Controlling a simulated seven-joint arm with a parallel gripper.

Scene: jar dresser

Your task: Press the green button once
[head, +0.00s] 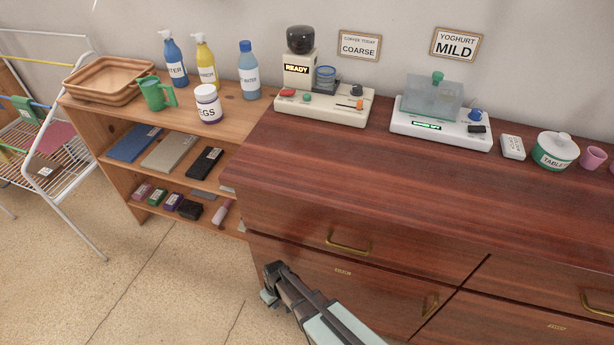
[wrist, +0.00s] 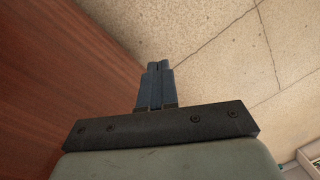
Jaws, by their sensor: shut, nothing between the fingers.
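A small green button (head: 307,97) sits on the front of the cream coffee machine (head: 330,106), between a red part (head: 287,92) at its left and an orange-and-black control (head: 357,104) at its right. The machine stands on the dresser top and its display reads "READY". My gripper (head: 268,296) is low in front of the dresser, below its top and far from the button. In the wrist view my gripper (wrist: 158,66) is shut and empty, pointing past the brown wood toward the floor.
On the dresser (head: 330,165), a white yoghurt machine (head: 440,128) with a green-knobbed clear cover stands right of the coffee machine. A white box (head: 513,147), jar (head: 555,150) and pink cup (head: 592,158) follow. The dresser's front top is clear. A shelf (head: 235,108) with bottles stands left.

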